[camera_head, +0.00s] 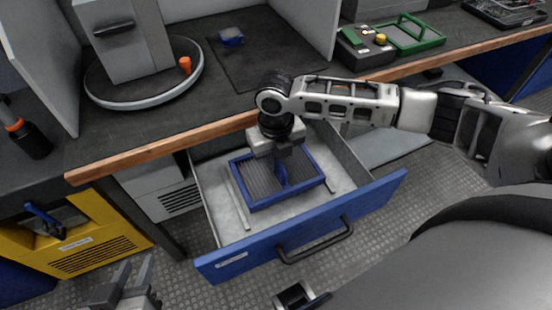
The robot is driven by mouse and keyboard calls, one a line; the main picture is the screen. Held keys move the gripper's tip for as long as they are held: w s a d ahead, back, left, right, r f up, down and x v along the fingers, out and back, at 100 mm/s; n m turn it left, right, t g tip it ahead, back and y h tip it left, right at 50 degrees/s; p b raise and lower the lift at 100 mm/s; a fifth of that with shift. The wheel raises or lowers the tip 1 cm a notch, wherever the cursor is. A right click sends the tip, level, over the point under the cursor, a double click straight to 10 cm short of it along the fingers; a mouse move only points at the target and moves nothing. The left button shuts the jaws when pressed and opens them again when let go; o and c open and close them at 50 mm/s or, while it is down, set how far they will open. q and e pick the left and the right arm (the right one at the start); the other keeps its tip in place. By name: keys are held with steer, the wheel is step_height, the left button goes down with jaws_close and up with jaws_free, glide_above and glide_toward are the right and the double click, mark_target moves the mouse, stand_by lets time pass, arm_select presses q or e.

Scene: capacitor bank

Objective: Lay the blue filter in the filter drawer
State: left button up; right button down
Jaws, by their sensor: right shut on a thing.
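The blue filter (248,190) is a blue-framed panel with a grey ribbed face. It is inside the open filter drawer (232,258), between two light rails; I cannot tell whether it rests fully on the drawer floor. My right gripper (280,172) points down over the filter and is shut on it near its middle, hiding part of its far side. The drawer has a blue front with a dark handle and is pulled out below the bench. My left gripper (125,290) is low at the bottom left, away from the drawer, its fingers apart and empty.
The bench's wooden edge (165,149) runs above the drawer. A yellow unit (95,248) stands to the left below. On the bench are a round turntable (145,100), a small blue block (231,37) and a green frame (415,38). Floor in front of the drawer is visible.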

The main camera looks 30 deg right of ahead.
steer(key=shift+f, duration=0.5)
steer(key=c, duration=1.5)
jaws_free()
step_height(320, 180, up, 7)
steer(key=shift+r+p, duration=0.1)
steer(key=shift+p, duration=0.75)
step_height(320, 180, up, 6)
steer(key=p, duration=0.1)
steer(key=shift+a, duration=0.1)
